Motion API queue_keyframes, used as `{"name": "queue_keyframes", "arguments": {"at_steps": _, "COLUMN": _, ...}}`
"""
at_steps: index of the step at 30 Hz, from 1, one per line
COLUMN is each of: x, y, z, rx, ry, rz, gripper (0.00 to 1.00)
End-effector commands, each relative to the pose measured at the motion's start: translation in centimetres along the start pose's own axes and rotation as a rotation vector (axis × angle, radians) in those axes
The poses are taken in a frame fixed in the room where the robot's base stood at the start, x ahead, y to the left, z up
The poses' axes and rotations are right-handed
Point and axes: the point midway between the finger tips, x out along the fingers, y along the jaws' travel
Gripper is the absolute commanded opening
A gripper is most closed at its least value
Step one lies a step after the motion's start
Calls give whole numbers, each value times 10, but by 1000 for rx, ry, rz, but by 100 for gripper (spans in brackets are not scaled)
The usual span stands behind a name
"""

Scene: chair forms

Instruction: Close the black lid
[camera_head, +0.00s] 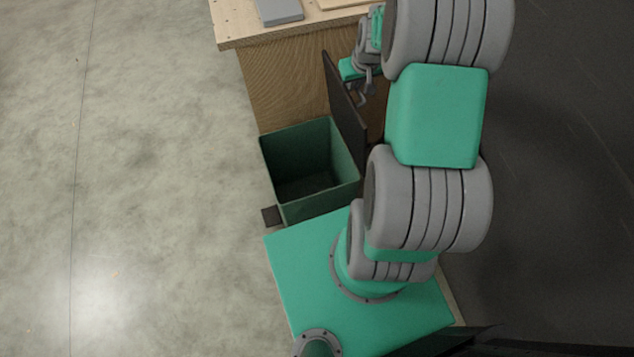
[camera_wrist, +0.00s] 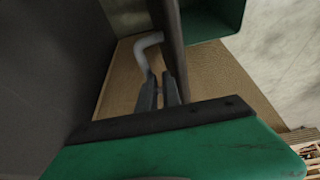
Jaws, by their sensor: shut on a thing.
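The black lid (camera_head: 343,100) stands steeply upright along the right side of the green bin (camera_head: 283,150), whose top is open. In the wrist view the lid (camera_wrist: 168,40) shows edge-on, with a pale grey bent handle (camera_wrist: 143,50) on its outer face. My gripper (camera_head: 363,94) is beyond the lid's right face, near its far end. In the wrist view my gripper's fingers (camera_wrist: 160,84) are close together at the handle's lower end, shut on it. The exact contact is small and dark. Part of the lid is hidden behind my arm.
A wooden counter (camera_head: 285,85) stands behind the bin, with a grey flat item (camera_head: 280,11) on top. The green bin (camera_wrist: 215,18) is right of the lid in the wrist view. Pale floor (camera_head: 150,180) lies clear at left.

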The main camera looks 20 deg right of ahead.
Motion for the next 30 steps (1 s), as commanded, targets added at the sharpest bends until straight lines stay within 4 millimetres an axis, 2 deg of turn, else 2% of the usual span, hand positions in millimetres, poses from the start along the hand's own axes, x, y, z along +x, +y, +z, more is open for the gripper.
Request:
{"name": "queue_keyframes", "arguments": {"at_steps": 1, "x": 27, "y": -18, "z": 33, "rx": 1, "ry": -74, "rz": -28, "gripper": 0}}
{"name": "queue_keyframes", "arguments": {"at_steps": 8, "x": 47, "y": -43, "z": 27, "rx": 6, "ry": -92, "rz": -18, "gripper": 0}}
{"name": "queue_keyframes", "arguments": {"at_steps": 14, "x": 49, "y": -64, "z": 25, "rx": 9, "ry": -91, "rz": -8, "gripper": 0}}
{"name": "queue_keyframes", "arguments": {"at_steps": 18, "x": 47, "y": -71, "z": 27, "rx": 12, "ry": -84, "rz": -11, "gripper": 0}}
{"name": "queue_keyframes", "arguments": {"at_steps": 24, "x": 12, "y": -70, "z": 38, "rx": 9, "ry": -34, "rz": -16, "gripper": 0}}
{"name": "queue_keyframes", "arguments": {"at_steps": 30, "x": 8, "y": -71, "z": 36, "rx": 6, "ry": -30, "rz": -17, "gripper": 0}}
